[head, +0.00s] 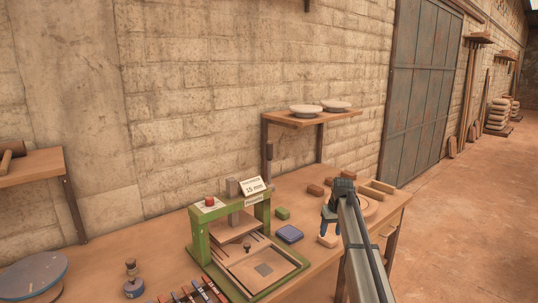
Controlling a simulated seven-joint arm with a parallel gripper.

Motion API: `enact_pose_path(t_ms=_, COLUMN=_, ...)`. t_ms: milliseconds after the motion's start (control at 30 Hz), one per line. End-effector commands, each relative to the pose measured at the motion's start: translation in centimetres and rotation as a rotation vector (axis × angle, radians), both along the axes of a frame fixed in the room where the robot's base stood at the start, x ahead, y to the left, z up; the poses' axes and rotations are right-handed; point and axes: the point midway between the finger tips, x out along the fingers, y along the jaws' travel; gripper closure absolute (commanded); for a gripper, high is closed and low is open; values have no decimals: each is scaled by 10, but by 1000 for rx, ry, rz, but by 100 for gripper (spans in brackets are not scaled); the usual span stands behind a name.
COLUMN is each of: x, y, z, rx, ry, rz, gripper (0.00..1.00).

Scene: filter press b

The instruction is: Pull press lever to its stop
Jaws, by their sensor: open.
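The green filter press (202,245) stands on the wooden workbench, with a red knob (209,201) on its top left.
A "15 mm" sign (252,186) stands on the press top. A blue box (289,234) and green block (283,213) lie between press and gripper. Brown blocks (315,190) lie behind. A wall shelf (305,120) holds two pale discs. Marker-like sticks (200,292) lie in front.

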Motion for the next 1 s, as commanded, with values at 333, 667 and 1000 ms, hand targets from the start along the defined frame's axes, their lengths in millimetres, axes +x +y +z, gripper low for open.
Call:
enact_pose_path(t_ms=333, x=78, y=109, z=189, rx=-4, ry=-115, rz=30, gripper=43)
enact_pose_path(t_ms=667, x=94, y=209, z=356, rx=11, ry=-202, rz=42, gripper=43)
enact_pose_path(t_ms=1000, x=91, y=237, z=399, rx=18, ry=-227, rz=42, gripper=43)
